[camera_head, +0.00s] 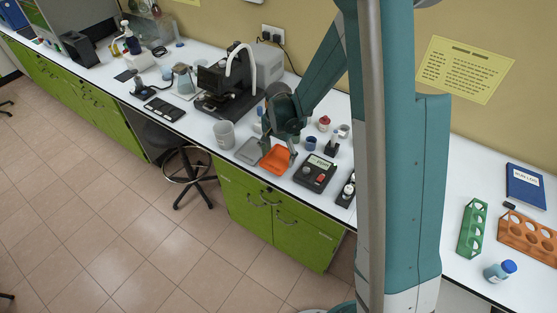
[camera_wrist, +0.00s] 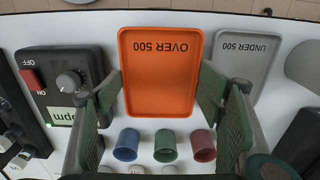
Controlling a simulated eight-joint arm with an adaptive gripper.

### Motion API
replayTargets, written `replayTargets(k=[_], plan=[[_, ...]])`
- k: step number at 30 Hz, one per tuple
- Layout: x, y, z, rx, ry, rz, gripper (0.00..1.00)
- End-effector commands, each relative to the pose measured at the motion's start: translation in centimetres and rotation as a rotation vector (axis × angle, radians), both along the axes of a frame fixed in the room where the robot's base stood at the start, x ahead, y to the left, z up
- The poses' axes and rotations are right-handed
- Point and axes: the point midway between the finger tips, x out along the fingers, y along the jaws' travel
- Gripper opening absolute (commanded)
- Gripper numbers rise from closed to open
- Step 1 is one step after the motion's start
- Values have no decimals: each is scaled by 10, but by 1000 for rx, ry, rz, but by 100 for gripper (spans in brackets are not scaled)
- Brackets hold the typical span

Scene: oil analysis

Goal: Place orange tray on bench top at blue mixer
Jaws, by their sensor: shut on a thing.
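The orange tray (camera_wrist: 160,72), marked "OVER 500", is in the middle of the wrist view. It also shows near the bench's front edge in the head view (camera_head: 275,160). My gripper (camera_wrist: 160,88) has one green-padded finger at each side of the tray and is shut on it. In the head view my gripper (camera_head: 279,146) is over the tray. I cannot tell whether the tray touches the bench top (camera_head: 232,109). A dark device with a knob, red switch and "rpm" display (camera_wrist: 68,80) stands beside the tray; I see no clearly blue mixer.
A grey tray marked "UNDER 500" (camera_wrist: 240,55) lies close on the other side. Blue (camera_wrist: 127,144), green (camera_wrist: 165,145) and red (camera_wrist: 203,145) cups stand near the gripper.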

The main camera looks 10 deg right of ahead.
Motion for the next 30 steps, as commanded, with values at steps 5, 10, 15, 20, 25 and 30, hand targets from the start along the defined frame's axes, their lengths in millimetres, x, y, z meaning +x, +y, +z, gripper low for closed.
replayTargets(k=[5, 10, 15, 20, 25, 30], plan=[[0, 0, -17, 0, 0, 0, 53], [0, 0, -25, 0, 0, 0, 53], [0, 0, -26, 0, 0, 0, 53], [0, 0, -26, 0, 0, 0, 53], [0, 0, -30, 0, 0, 0, 68], [0, 0, -29, 0, 0, 0, 81]])
